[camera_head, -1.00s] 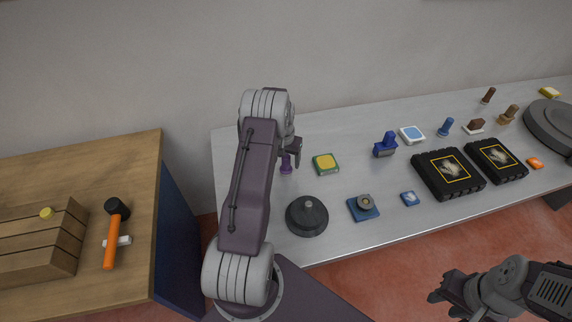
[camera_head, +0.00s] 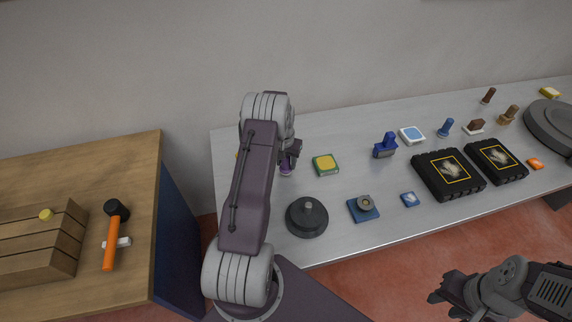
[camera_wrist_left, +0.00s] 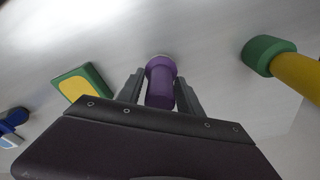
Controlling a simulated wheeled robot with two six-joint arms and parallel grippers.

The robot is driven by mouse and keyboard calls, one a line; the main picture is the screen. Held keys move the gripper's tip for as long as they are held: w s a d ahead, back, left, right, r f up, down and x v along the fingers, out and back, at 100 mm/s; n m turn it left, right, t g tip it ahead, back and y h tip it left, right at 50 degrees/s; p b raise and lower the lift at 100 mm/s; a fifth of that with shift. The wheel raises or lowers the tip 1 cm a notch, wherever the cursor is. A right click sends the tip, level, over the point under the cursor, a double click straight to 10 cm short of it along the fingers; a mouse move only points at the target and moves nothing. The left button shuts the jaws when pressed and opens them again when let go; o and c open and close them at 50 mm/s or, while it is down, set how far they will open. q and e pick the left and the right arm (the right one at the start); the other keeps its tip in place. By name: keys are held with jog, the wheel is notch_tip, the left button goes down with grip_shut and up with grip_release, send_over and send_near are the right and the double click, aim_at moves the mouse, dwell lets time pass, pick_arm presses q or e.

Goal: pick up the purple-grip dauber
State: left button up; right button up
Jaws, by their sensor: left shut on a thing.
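The purple-grip dauber (camera_wrist_left: 160,84) stands between the two fingers of my left gripper (camera_wrist_left: 159,90) in the left wrist view. The fingers are shut on its purple grip. In the head view the dauber (camera_head: 286,169) shows only in part below my left gripper (camera_head: 289,158), at the left part of the metal table; my arm hides the rest. It appears to be at the table surface; I cannot tell whether it is clear of it. My right gripper (camera_head: 446,294) is at the lower right, in front of the table and away from the dauber; its jaw state is unclear.
A green-and-yellow pad (camera_head: 326,164) lies just right of the dauber. A dark round base (camera_head: 307,217) stands nearer the front. A green-and-yellow cylinder (camera_wrist_left: 290,70) lies on the other side in the left wrist view. Blue stamps and black cases fill the table further right.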

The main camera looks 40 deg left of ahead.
pick_arm(q)
notch_tip(320, 180, up, 3)
jog(key=s+d+r+b, duration=0.2)
jog(key=d+r, duration=0.5)
jog(key=d, duration=0.4)
jog(key=shift+d, duration=0.25)
dwell(1.0)
